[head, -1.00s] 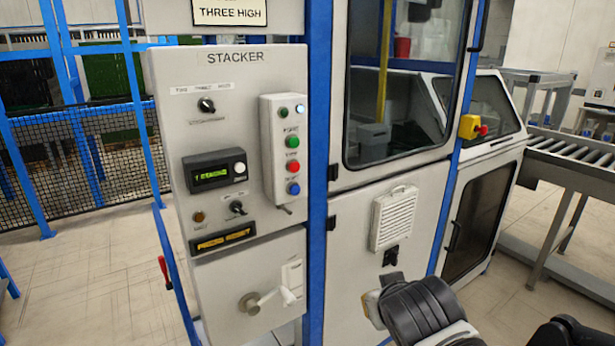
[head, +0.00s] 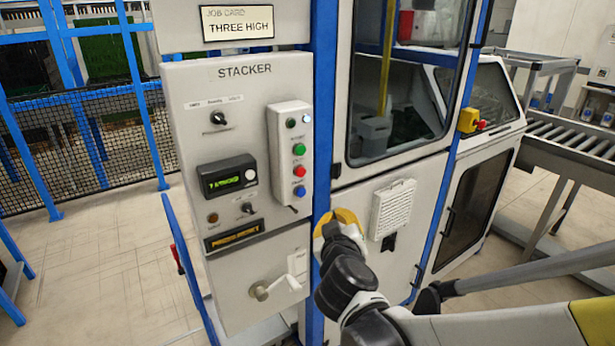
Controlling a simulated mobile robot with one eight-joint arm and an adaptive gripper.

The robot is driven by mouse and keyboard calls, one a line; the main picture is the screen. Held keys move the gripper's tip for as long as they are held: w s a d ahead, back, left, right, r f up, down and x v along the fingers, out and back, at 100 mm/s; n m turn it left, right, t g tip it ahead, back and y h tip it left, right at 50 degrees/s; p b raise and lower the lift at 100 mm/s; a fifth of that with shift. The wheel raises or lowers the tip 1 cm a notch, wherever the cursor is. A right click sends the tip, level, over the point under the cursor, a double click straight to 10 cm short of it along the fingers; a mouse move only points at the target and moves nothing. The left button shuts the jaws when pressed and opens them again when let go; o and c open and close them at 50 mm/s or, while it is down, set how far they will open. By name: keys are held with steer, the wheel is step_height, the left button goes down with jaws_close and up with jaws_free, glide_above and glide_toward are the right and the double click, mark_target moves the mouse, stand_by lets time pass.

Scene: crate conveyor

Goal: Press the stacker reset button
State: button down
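The grey stacker panel (head: 180,130) stands left of the blue post. A pale button box (head: 278,135) on its right side carries a small dark button, a lit white one, a green button (head: 299,150), a red button (head: 298,171) and a blue button (head: 299,191). Their labels are too small to read. An amber display (head: 235,236) seems to read PRESS RESET. The end of my arm, with my gripper (head: 340,228), is below and right of the button box, apart from the buttons in the picture. Its fingers cannot be made out.
A green-lit counter (head: 228,176) and small knobs sit on the panel. A yellow and red emergency stop (head: 470,121) is on the right post. A roller conveyor (head: 572,136) is at the right; the floor at left is clear.

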glide_toward(310, 190)
steer(key=shift+w+d+f+b, duration=0.15)
steer(key=shift+w+d+f, duration=0.1)
steer(key=shift+w, duration=0.45)
steer(key=shift+w+d+f+b, duration=0.15)
steer(key=shift+w+f, duration=0.05)
steer(key=shift+w, duration=0.5)
steer(key=shift+w+d+f+b, duration=0.15)
steer(key=shift+w+f, duration=0.1)
steer(key=shift+w, duration=0.45)
steer(key=shift+w+a, duration=0.25)
steer(key=shift+w, duration=0.1)
steer(key=shift+w+a, duration=0.25)
steer(key=shift+w, duration=0.15)
stand_by(0.7)
steer(key=shift+s, duration=0.1)
steer(key=shift+s+d, duration=0.5)
steer(key=shift+s, duration=0.15)
steer(key=shift+s+d, duration=0.7)
steer(key=shift+s, duration=0.3)
steer(key=shift+s+d, duration=0.7)
steer(key=shift+s, duration=0.35)
